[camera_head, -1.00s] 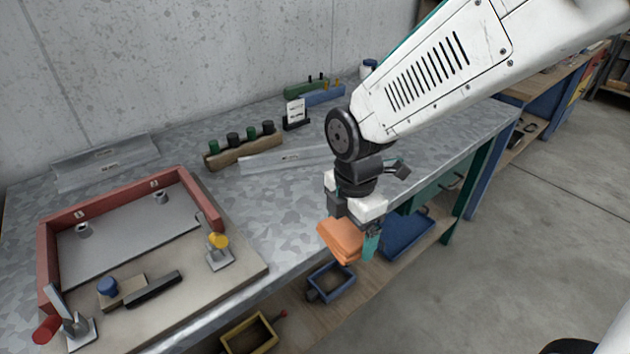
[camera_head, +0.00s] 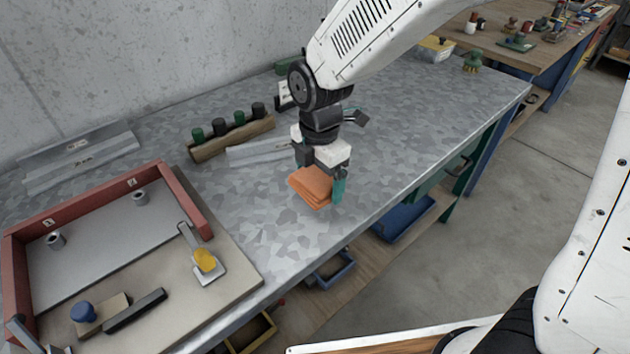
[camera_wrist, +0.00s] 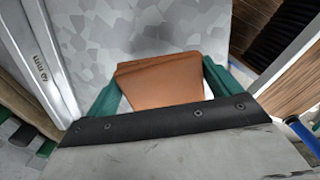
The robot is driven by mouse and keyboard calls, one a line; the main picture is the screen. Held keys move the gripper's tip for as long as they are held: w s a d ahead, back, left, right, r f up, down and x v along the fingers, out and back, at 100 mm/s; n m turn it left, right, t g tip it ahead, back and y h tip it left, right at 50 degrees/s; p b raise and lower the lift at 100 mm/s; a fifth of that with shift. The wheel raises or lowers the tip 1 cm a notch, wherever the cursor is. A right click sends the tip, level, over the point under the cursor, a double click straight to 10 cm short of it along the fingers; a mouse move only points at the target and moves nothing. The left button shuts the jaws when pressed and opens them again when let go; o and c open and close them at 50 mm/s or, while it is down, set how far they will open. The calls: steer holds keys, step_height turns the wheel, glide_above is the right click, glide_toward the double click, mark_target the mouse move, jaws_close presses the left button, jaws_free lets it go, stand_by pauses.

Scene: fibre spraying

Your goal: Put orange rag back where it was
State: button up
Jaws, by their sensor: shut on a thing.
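The orange rag (camera_head: 312,188) is folded into a thick pad. My gripper (camera_head: 322,182) is shut on it, over the front part of the grey metal workbench (camera_head: 270,215). In the wrist view the rag (camera_wrist: 160,82) lies between the two green fingers of my gripper (camera_wrist: 160,90), with the bench top beyond it. I cannot tell whether the rag touches the bench top or hangs just above it. The rag's far side is partly hidden by the gripper body.
A board with a red frame (camera_head: 95,205) and a yellow-knobbed clamp (camera_head: 205,260) lies at left. A wooden holder with dark-capped pegs (camera_head: 232,138) and a metal rail (camera_head: 262,150) lie behind the rag. Blue bins (camera_head: 403,221) sit on the shelf below. The bench right of my gripper is clear.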

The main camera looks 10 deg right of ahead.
mark_target(318, 188)
steer(key=shift+w+f, duration=0.15)
steer(key=shift+f, duration=0.75)
steer(key=shift+w+f, duration=0.1)
steer(key=shift+f, duration=0.8)
steer(key=shift+a+f, duration=0.1)
steer(key=o, duration=1.1)
steer(key=shift+c, duration=0.2)
step_height(318, 188, up, 12)
steer(key=shift+r, duration=0.15)
steer(key=s+d+r+m, duration=0.3)
steer(key=s+d+m, duration=0.1)
steer(key=d+m, duration=0.2)
steer(key=s+d+r+m, duration=0.3)
steer(key=s+d+m, duration=0.15)
steer(key=d, duration=0.25)
steer(key=s+d+m+t, duration=0.1)
steer(key=s+d+m, duration=0.6)
steer(key=s+m, duration=0.4)
steer(key=m, duration=0.3)
steer(key=shift+s+d+r, duration=0.15)
steer(key=shift+s+r, duration=0.05)
steer(key=shift+s, duration=0.05)
